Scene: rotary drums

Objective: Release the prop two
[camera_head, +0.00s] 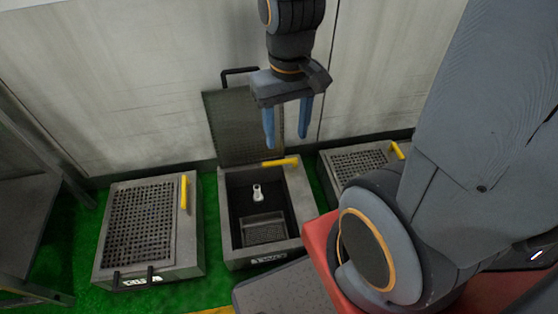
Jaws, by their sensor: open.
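The middle metal box (233,190) stands open, with its mesh lid (228,125) raised at the back against the wall. A yellow bar (281,162) lies across the back right of its rim; I take it to be the prop, but no label shows. My gripper (288,142) points down above the back of this box, its two blue fingers spread and nothing between them. The fingertips appear just above the yellow bar in the picture; I cannot tell the depth gap. My fingers cover part of the lid's right side.
Inside the middle box are a small white piece (257,192) and a mesh tray (264,232). A closed box (147,230) with a yellow bar stands left; another (354,163) stands right, partly hidden by my arm. A metal frame (30,190) stands far left. Green floor shows between boxes.

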